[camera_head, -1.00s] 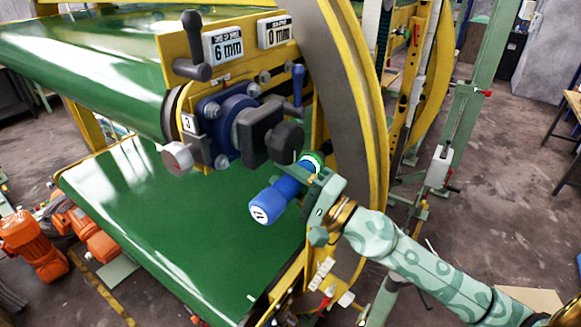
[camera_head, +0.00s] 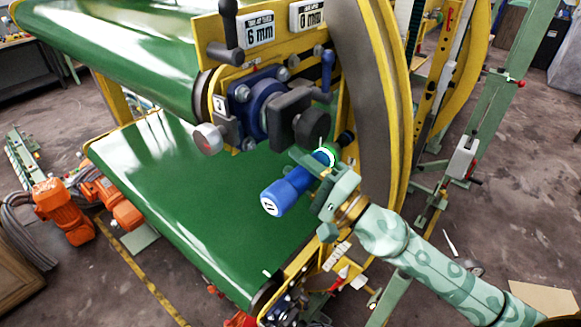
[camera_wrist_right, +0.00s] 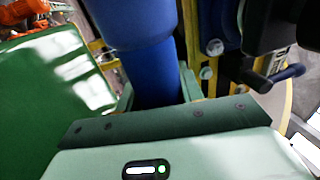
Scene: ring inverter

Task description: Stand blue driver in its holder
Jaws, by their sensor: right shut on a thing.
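The blue driver (camera_head: 287,192) is held in my right gripper (camera_head: 314,168), in front of the machine's yellow side plate. Its pale-labelled end points toward the lower left of the head view, and the body is tilted. A green ring (camera_head: 330,153) and a dark stub (camera_head: 346,137) show at its far end; I cannot tell whether the stub belongs to the driver. In the right wrist view, the blue driver (camera_wrist_right: 145,55) stands between the jaws of the right gripper (camera_wrist_right: 157,94). I cannot make out the holder for certain. My left gripper is not in view.
A black knob (camera_head: 311,128) and blue clamp parts (camera_head: 266,112) are close above the driver. A green belt (camera_head: 200,205) spreads below left. The curved yellow-edged frame (camera_head: 372,100) rises to the right. Orange motors (camera_head: 62,203) are at far left.

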